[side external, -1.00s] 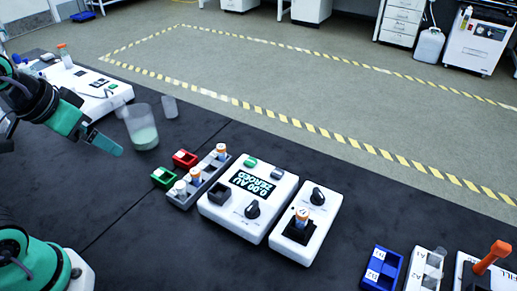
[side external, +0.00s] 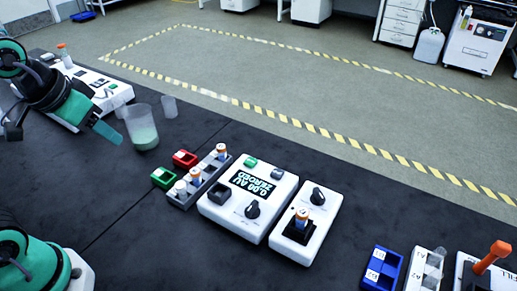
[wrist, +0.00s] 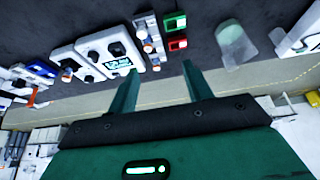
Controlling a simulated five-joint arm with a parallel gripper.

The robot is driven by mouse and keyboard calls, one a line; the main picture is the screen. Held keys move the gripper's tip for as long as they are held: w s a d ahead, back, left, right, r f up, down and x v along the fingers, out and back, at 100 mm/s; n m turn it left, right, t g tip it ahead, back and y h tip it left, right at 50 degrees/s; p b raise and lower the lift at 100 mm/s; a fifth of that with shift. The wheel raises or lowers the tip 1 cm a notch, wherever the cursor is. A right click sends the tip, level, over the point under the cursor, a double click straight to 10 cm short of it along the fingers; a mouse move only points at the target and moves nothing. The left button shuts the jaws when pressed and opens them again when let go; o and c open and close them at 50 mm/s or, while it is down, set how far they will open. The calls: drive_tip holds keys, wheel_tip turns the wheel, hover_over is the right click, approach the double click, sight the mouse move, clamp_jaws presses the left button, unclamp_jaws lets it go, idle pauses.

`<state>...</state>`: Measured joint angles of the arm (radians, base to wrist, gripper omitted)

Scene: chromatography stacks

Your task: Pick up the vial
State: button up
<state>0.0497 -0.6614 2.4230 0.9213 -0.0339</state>
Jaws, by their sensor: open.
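Several small vials are in view, and I cannot tell which one is meant. One orange-capped vial (side external: 302,216) stands upright in the black holder of a small white device (side external: 312,238). Two more orange-capped vials, a far one (side external: 221,152) and a nearer one (side external: 195,176), stand in a grey rack (side external: 180,203) with a pale-capped vial (side external: 181,188). The rack also shows in the wrist view (wrist: 149,34). My gripper (side external: 115,139) is at the left, raised and apart from the rack. In the wrist view my gripper (wrist: 160,69) is open, with nothing between its fingers.
A white device with a "ZEROED" display (side external: 248,200) stands right of the rack. Red (side external: 185,158) and green (side external: 164,177) blocks sit left of it. A beaker (side external: 142,128) stands near my gripper. Blue holders (side external: 382,268) are at front right. The front middle mat is clear.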

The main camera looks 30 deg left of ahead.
drive_tip(key=w+d+r+g, duration=0.1)
drive_tip(key=w+d+r, duration=0.1)
drive_tip(key=w+d, duration=0.45)
drive_tip(key=m+g, duration=0.2)
drive_tip(key=g, duration=0.2)
hover_over(303, 211)
wheel_tip(303, 211, down, 11)
drive_tip(key=shift+a+f, duration=0.15)
drive_tip(key=shift+f, duration=0.05)
drive_tip(key=shift+d+f, duration=0.15)
drive_tip(key=shift+d, duration=0.1)
drive_tip(key=shift+a+f, duration=0.1)
drive_tip(key=shift+f, duration=3.8)
drive_tip(key=c, duration=1.1)
